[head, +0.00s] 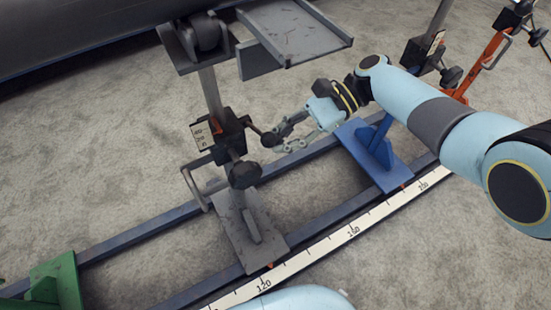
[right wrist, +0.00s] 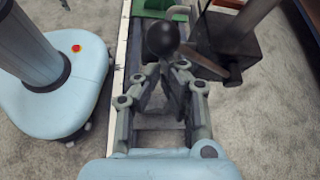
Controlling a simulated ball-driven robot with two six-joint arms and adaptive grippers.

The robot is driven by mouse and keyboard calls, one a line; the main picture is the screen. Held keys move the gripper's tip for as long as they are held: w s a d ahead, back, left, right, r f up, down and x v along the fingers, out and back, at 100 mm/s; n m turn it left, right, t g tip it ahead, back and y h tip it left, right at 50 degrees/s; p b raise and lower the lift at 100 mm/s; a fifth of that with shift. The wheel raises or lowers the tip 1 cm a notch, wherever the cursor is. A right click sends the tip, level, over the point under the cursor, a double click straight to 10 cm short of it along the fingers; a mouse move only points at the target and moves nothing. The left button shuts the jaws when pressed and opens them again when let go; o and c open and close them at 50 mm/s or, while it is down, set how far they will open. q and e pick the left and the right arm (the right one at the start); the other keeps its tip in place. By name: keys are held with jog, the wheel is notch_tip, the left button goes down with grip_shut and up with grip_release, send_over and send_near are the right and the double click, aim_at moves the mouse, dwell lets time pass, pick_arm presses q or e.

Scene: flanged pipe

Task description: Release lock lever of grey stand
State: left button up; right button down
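The grey stand (head: 230,222) stands on the rails in the head view, with a dark clamp and a small number scale on its upright post. A second black knob (head: 245,174) sits lower and nearer. In the right wrist view, a black ball knob (right wrist: 162,38) is just beyond the fingertips of my right gripper (right wrist: 166,72). The fingers are apart, with a gap between them. Whether they touch the knob I cannot tell. My left gripper is out of view.
A blue stand (head: 375,155) is on the rails to the right, and a green one (head: 55,285) is at the lower left. A measuring strip (head: 335,245) runs along the near rail. A grey pipe (head: 80,35) lies at the upper left. An orange stand (head: 480,65) is at the upper right.

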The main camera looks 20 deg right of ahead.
dwell(0.4)
jog(key=v, duration=1.2)
jog(key=s+a+f+m+g+h, duration=0.2)
jog(key=s+f+h, duration=0.1)
jog(key=s+f, duration=1.9)
jog(key=s+d+f+n+h, duration=0.2)
jog(key=s+f+n+h, duration=0.15)
jog(key=s, duration=0.45)
jog(key=s+d+f+n+h, duration=0.2)
jog(key=s+f, duration=0.3)
jog(key=s, duration=0.3)
jog(key=s+d+f+n+h, duration=0.2)
jog(key=s+f+n+h, duration=0.15)
jog(key=s, duration=0.45)
jog(key=w+d+n+t, duration=0.1)
jog(key=n, duration=0.1)
jog(key=w+d+f+n+t, duration=0.1)
jog(key=n, duration=0.2)
jog(key=w+d+f+n+t+h, duration=0.1)
jog(key=n, duration=0.1)
jog(key=shift+w+n+t, duration=0.15)
jog(key=shift+n+t, duration=0.15)
jog(key=shift+n, duration=0.1)
